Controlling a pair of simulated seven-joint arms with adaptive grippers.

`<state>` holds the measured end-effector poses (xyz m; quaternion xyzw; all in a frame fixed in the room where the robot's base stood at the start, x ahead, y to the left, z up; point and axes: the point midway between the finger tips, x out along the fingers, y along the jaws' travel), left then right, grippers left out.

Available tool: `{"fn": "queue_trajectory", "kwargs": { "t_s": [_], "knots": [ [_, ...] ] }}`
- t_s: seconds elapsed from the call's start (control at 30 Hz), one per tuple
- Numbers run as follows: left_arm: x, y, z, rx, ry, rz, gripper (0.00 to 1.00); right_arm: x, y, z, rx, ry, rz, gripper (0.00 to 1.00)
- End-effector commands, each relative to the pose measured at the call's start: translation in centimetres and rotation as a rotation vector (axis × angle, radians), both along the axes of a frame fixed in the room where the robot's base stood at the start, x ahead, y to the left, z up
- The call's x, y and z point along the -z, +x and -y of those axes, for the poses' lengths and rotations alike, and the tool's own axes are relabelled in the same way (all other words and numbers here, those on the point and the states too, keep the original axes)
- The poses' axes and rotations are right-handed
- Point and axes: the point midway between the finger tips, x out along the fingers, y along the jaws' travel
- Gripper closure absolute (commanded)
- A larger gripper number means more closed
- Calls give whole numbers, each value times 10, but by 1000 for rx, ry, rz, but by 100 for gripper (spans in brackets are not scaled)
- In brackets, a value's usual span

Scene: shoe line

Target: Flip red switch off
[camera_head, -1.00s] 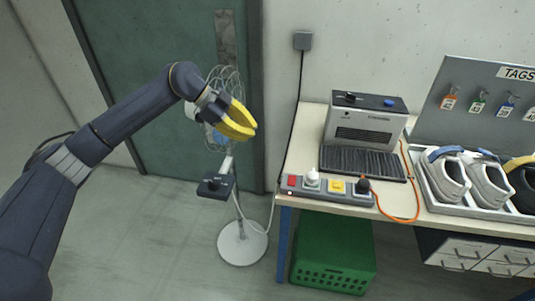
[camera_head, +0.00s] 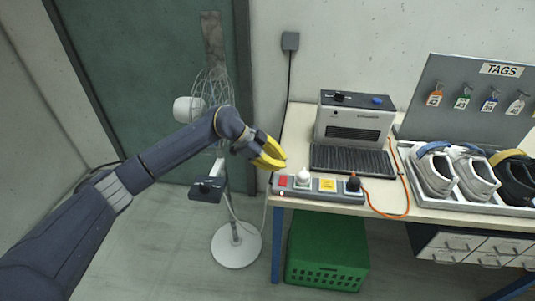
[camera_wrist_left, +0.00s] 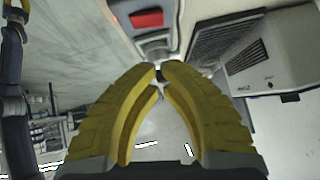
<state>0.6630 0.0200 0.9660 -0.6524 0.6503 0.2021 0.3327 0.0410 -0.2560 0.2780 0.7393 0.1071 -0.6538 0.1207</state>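The red switch (camera_head: 282,181) sits at the left end of the grey power strip (camera_head: 314,192) on the table's front edge. In the left wrist view the red switch (camera_wrist_left: 146,20) shows beyond my fingertips. I cannot tell its on or off position. My left gripper (camera_head: 281,160), with yellow fingers, is just above and behind the switch, apart from it. In the left wrist view a dark arm, seemingly my right one, runs along the left edge with a yellow gripper part (camera_wrist_left: 12,14), cut off by the frame.
The strip also holds a white plug (camera_head: 304,176), a yellow square (camera_head: 327,185) and a black plug with an orange cord. A grey machine (camera_head: 354,122) stands behind. A shoe tray (camera_head: 420,190) is to the right. A fan (camera_head: 210,95) stands left, a green crate (camera_head: 327,252) below.

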Motion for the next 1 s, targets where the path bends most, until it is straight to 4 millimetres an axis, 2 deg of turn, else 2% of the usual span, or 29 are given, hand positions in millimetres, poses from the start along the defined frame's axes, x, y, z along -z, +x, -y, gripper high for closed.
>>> {"fn": "queue_trajectory", "kwargs": {
  "t_s": [0.13, 0.43, 0.63, 1.0],
  "knots": [
    [17, 2, 18, 0, 0, -1, 100, 0, 0, 0, 0, 0, 0, 100],
    [48, 8, 17, -2, 1, -1, 100, 0, 0, 0, 1, 0, 1, 100],
    [55, 9, 17, -1, 1, 1, 100, 0, 0, 0, 1, 0, 1, 100],
    [56, 9, 16, -2, 1, 0, 100, 0, 0, 0, 0, 0, 1, 100]
  ]
}}
